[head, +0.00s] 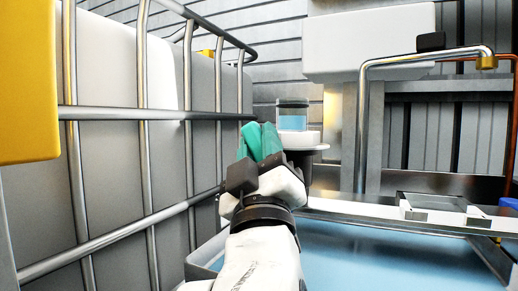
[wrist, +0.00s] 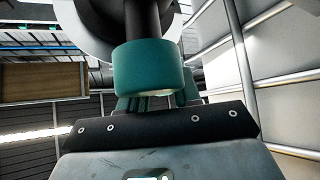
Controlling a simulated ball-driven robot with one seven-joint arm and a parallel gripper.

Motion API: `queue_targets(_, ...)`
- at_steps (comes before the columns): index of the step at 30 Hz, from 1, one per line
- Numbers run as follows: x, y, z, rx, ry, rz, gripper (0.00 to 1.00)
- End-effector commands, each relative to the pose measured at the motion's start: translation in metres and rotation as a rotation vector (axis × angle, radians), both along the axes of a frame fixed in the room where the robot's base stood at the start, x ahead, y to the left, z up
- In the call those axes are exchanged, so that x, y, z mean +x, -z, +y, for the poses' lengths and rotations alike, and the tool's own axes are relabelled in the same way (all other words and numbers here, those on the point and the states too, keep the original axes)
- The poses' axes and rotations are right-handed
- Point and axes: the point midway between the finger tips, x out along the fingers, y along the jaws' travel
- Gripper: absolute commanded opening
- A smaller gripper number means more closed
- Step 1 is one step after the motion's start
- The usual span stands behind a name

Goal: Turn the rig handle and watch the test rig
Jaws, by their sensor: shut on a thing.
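The rig handle (wrist: 150,68) shows in the wrist view as a teal cylindrical grip on a dark shaft, below a pale round disc (wrist: 95,22). My gripper (wrist: 158,102) is shut on it, with teal fingers at its near end. In the head view my gripper (head: 261,130) is at the middle, pointing up and away; the handle cannot be told apart from the teal fingers there. The test rig (head: 302,143) shows just right of the gripper as a pale round stand carrying a clear jar (head: 292,113) of blue liquid. My gripper hides part of it.
A caged white tank (head: 110,150) with metal bars stands close on the left. A yellow block (head: 28,80) is at the left edge. A basin of blue water (head: 370,258) lies at lower right, with a metal pipe (head: 362,120) and a white box (head: 365,42) behind.

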Motion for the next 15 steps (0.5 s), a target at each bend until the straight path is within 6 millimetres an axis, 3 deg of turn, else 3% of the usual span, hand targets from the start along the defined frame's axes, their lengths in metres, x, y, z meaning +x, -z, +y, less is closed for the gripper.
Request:
queue_targets(2,0.0006,0.0016,0.0004,-0.001,0.000,0.004,0.00)
queue_targets(3,0.0006,0.0016,0.0005,-0.001,0.000,0.004,0.35)
queue_targets(9,0.0003,0.0009,0.0002,-0.001,-0.001,0.002,0.53)
queue_targets(15,0.0000,0.0005,0.0001,-0.001,0.000,0.001,0.53)
